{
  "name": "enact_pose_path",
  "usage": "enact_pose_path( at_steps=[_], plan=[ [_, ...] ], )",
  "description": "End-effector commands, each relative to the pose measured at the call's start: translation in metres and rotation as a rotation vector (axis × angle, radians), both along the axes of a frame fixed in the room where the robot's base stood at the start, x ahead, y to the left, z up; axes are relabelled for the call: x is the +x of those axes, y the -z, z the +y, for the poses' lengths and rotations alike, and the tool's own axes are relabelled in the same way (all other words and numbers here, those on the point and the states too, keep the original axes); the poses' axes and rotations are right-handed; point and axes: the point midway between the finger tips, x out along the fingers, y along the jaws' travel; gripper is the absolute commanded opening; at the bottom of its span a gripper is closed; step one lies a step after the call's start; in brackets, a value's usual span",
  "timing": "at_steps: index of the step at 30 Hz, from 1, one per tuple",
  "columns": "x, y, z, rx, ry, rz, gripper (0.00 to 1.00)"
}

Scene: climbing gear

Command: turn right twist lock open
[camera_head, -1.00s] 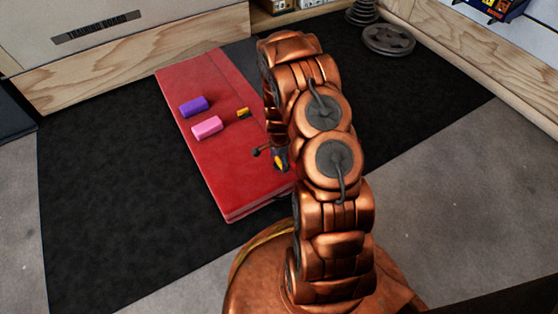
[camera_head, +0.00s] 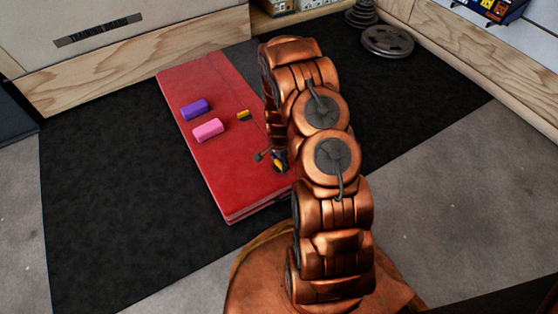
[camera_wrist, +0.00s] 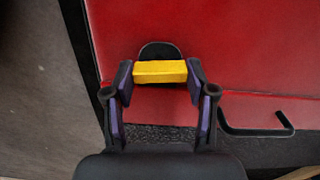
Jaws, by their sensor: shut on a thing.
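The right twist lock is a yellow bar (camera_wrist: 160,72) on a black rounded base (camera_wrist: 158,50), set in the red case near its edge. In the wrist view the bar lies level across the picture. My gripper (camera_wrist: 160,78) has one finger at each end of the bar and is shut on it. In the head view my gripper (camera_head: 272,158) is low over the right side of the red case (camera_head: 232,180), with a bit of yellow showing by it. My arm hides part of the case. The other yellow twist lock (camera_head: 243,115) sits farther back.
A purple block (camera_head: 195,109) and a pink block (camera_head: 208,130) rest on the case, left of my gripper. A black mat (camera_head: 110,200) lies under the case. A bent dark handle (camera_wrist: 255,131) shows in the wrist view. Weight plates (camera_head: 388,41) lie at the back right.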

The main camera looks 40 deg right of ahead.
Motion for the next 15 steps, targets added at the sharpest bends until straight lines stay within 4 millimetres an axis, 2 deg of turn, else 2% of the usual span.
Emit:
enact_pose_path(
  at_steps=[1, 15],
  plan=[
    [-0.0001, -0.0050, 0.0003, 0.001, -0.035, 0.000, 0.21],
    [-0.0002, -0.0049, 0.0006, 0.002, -0.471, 0.001, 0.21]
  ],
)
